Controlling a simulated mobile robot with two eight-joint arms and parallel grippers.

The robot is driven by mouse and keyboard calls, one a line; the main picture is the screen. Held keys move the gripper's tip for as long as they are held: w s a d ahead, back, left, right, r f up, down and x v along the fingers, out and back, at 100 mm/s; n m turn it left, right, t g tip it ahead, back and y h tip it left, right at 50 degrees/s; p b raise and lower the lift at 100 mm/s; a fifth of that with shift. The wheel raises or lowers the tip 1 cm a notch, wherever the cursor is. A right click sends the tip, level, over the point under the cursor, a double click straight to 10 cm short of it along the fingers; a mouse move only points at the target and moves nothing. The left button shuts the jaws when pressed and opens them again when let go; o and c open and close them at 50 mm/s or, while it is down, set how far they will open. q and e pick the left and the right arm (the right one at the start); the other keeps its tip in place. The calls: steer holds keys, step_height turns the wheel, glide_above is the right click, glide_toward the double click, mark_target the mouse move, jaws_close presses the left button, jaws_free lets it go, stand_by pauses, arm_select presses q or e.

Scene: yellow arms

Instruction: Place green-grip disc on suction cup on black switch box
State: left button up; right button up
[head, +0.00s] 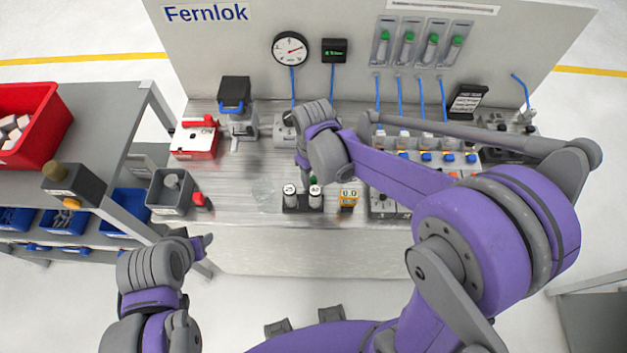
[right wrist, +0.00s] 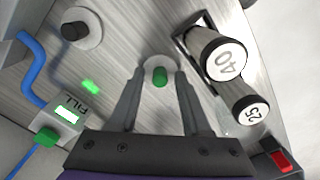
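A green grip (right wrist: 160,76) stands up from a pale round disc (right wrist: 154,62) on the metal bench in the right wrist view. My right gripper (right wrist: 160,78) is open, one finger on each side of the grip with gaps visible. In the head view my right gripper (head: 306,170) hides most of this spot; only a bit of green grip (head: 313,180) shows. A black box (head: 334,50) with a green display hangs on the back panel. I cannot make out a suction cup on it. My left gripper (head: 203,243) is off the bench's front left; its opening is unclear.
Weights marked 40 (right wrist: 228,62) and 25 (right wrist: 250,110) stand close beside my right fingers. A box marked FILL (right wrist: 67,113) and a dark knob on a pale round base (right wrist: 75,30) are nearby. A clear disc (head: 262,192) lies left of the weights.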

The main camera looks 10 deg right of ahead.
jaws_close()
steer(key=shift+r, duration=0.1)
